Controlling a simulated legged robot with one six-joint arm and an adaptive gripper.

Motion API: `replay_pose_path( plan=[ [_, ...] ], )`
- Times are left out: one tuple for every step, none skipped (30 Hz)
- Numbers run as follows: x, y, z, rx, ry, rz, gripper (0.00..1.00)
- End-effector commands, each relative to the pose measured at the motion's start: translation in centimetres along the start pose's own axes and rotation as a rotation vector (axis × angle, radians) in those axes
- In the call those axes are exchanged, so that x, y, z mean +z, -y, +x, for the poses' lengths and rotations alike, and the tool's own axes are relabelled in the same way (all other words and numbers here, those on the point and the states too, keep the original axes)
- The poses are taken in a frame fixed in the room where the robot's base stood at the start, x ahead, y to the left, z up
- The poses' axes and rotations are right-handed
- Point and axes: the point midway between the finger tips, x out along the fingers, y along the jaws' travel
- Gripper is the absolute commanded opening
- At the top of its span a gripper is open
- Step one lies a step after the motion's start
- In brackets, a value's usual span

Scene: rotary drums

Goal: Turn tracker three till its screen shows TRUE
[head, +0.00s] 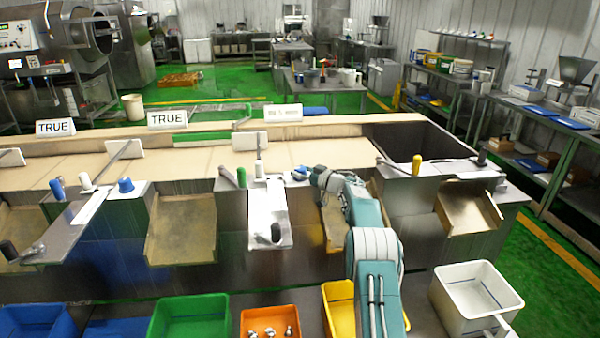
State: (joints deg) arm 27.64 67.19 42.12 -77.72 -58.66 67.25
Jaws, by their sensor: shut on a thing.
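Three small white screens stand along the back rail of the long counter. The third screen (283,112) shows faint small text that I cannot read. My gripper (303,174) is at the counter's front edge below and right of the third screen. It is shut on a small blue knob (299,169), mostly hidden by the fingers. Left of it are a white handle (259,168) and a green handle (241,177), both apart from the gripper.
Further left are a blue handle (57,188) and a blue knob (126,186). A yellow handle (416,166) stands to the right. Green (190,318), orange (270,322) and white (476,290) bins stand in front. My arm covers part of the yellow bin (340,303).

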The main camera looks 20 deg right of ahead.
Motion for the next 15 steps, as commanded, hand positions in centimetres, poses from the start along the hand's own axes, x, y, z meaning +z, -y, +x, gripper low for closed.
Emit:
replay_pose_path(
  plan=[
    [-0.19,-0.10,-0.02,0.000,-0.003,-0.002,0.12],
    [-0.21,-0.11,-0.02,-0.001,-0.003,-0.002,0.12],
    [-0.22,-0.10,-0.01,-0.002,-0.003,-0.002,0.12],
    [-0.22,-0.10,-0.01,-0.003,-0.003,-0.002,0.12],
    [-0.22,-0.10,-0.01,-0.003,-0.003,-0.002,0.12],
    [-0.23,-0.10,-0.01,-0.003,-0.003,-0.002,0.12],
    [-0.24,-0.10,-0.01,-0.003,-0.003,-0.002,0.12],
    [-0.24,-0.10,-0.01,-0.003,-0.003,-0.002,0.12],
    [-0.24,-0.10,-0.01,-0.003,-0.003,-0.002,0.12],
    [-0.25,-0.10,-0.01,-0.003,-0.004,-0.002,0.12],
    [-0.25,-0.11,-0.01,-0.002,-0.004,-0.002,0.12],
    [-0.26,-0.11,-0.01,-0.002,-0.004,-0.002,0.12],
    [-0.26,-0.11,-0.01,-0.002,-0.004,-0.002,0.12],
    [-0.26,-0.11,-0.01,-0.002,-0.004,-0.002,0.73],
    [-0.25,-0.10,-0.01,-0.002,-0.003,-0.002,0.91]
  ],
)
